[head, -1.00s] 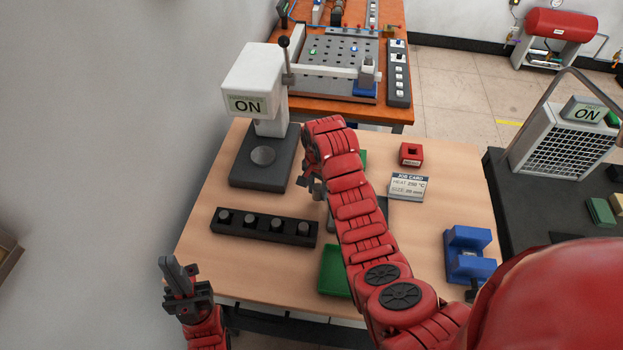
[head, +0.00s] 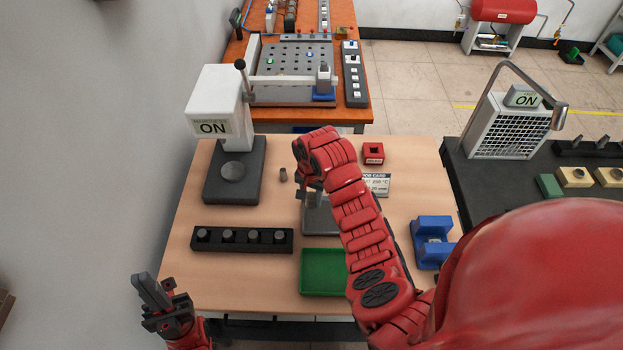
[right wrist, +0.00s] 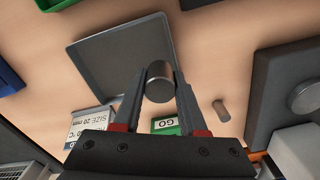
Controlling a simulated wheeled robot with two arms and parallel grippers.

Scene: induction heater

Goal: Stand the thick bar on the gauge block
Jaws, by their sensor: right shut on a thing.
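A thick grey metal bar (right wrist: 159,82) is between the fingertips of my right gripper (right wrist: 160,72) in the right wrist view. The gripper is shut on it, above the table beside a grey tray. In the head view the right gripper (head: 309,190) is partly covered by my own arm, and the bar is not clear there. No thing is plainly marked as the gauge block. A blue slotted block (head: 431,228) stands at the table's right, and a green plate marked GO (right wrist: 165,124) lies beyond the grey tray. My left gripper (head: 160,300) is off the table's front left; its finger gap is unclear.
A smaller bar (head: 283,174) is between the tester (head: 222,190) and my right gripper. The grey tray (head: 318,222), green tray (head: 322,272), black rack (head: 242,239), red block (head: 373,153) and job card (head: 377,184) occupy the table. The front left is clear.

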